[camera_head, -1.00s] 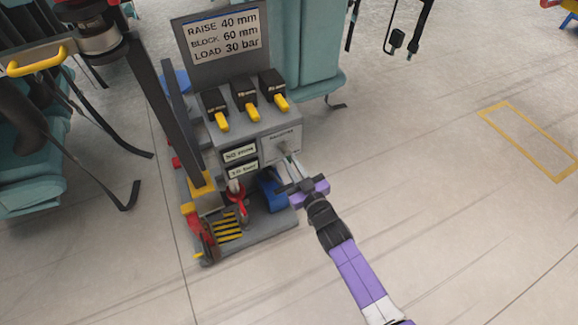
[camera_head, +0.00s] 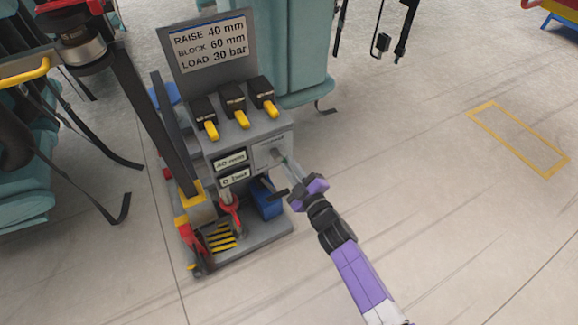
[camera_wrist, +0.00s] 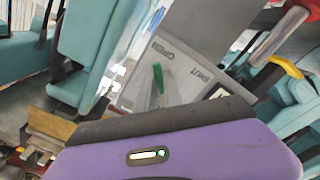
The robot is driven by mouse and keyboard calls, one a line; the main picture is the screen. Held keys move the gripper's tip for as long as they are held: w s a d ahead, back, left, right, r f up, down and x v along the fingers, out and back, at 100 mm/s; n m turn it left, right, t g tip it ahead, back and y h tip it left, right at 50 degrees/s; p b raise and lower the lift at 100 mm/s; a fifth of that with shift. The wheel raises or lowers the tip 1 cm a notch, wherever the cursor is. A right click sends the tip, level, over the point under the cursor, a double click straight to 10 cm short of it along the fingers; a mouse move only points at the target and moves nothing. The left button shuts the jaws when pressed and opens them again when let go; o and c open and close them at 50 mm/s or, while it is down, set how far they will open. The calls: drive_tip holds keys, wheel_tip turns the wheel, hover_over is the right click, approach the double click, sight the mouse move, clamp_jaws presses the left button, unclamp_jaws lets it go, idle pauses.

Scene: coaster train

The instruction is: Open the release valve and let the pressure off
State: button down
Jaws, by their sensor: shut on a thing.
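The release valve has a pale lever (camera_head: 286,161) on the right part of the grey machine's front panel. My purple and dark gripper (camera_head: 298,181) is shut on the lever's outer end. In the wrist view, a green part of the lever (camera_wrist: 158,78) stands above the gripper body, between the OPEN and SHUT markings on the panel (camera_wrist: 185,86). The fingertips and the grip itself are hidden there. The lower readout (camera_head: 235,178) seems to show 0 bar, and the upper readout (camera_head: 230,160) seems to show 40 mm.
A sign (camera_head: 209,45) reads raise 40 mm, block 60 mm, load 30 bar. Several black switches with yellow handles (camera_head: 239,118) sit above the panel. A blue box (camera_head: 267,199) is below.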

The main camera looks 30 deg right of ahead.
drive_tip(key=shift+f, duration=0.1)
idle(0.3)
drive_tip(key=c, duration=1.5)
unclamp_jaws()
drive_tip(key=shift+o, duration=0.2)
drive_tip(key=shift+s, duration=0.1)
drive_tip(key=s, duration=0.7)
drive_tip(key=shift+s+p, duration=0.35)
